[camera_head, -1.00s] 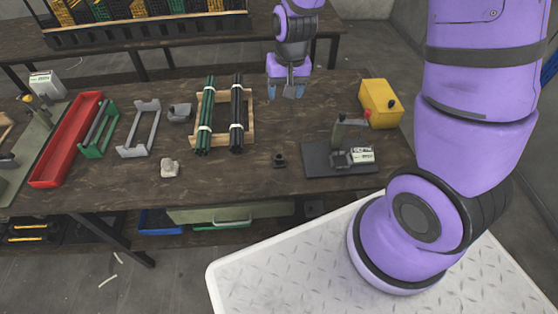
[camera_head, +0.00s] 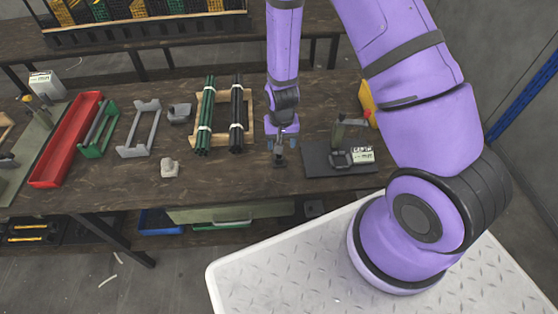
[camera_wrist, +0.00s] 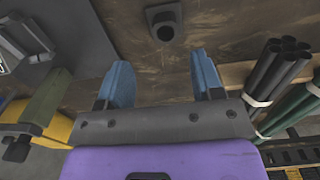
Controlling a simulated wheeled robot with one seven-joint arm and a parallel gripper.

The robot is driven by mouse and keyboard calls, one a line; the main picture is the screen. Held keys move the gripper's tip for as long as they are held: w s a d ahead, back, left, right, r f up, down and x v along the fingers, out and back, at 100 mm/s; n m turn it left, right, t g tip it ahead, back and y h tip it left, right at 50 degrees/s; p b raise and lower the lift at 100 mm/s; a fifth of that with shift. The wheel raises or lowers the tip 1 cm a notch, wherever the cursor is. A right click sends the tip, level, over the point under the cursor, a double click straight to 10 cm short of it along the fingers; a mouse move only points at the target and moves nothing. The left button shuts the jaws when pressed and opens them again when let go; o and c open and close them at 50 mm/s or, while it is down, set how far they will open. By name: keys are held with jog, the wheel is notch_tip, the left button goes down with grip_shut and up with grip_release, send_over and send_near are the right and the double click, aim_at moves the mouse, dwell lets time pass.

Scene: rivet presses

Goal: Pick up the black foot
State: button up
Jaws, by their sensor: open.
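The black foot (camera_wrist: 165,22) is a small dark block with a round hole, resting on the brown table; it shows at the top of the wrist view, beyond my fingertips. In the head view the black foot (camera_head: 279,161) is partly hidden by my gripper (camera_head: 282,143), which points down over it. In the wrist view my gripper (camera_wrist: 162,72) has its two blue fingers wide apart with nothing between them. The foot lies roughly in line with the gap between the fingers and apart from them.
A dark press base (camera_head: 322,168) with a small white labelled box (camera_head: 362,155) stands to the right. A wooden rack (camera_head: 221,86) holding green tubes (camera_head: 205,115) and black tubes (camera_head: 237,118) lies to the left. A light block (camera_head: 169,168) sits further left, with bare table between.

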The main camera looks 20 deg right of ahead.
aim_at(279, 160)
jog(key=shift+w+a+f, duration=0.1)
jog(key=shift+f, duration=1)
jog(key=shift+w+a+f, duration=0.1)
jog(key=shift+a+f, duration=0.05)
jog(key=shift+f, duration=0.95)
jog(key=shift+w+a+f, duration=0.1)
jog(key=shift+f, duration=1)
jog(key=c, duration=1)
jog(key=shift+r, duration=0.15)
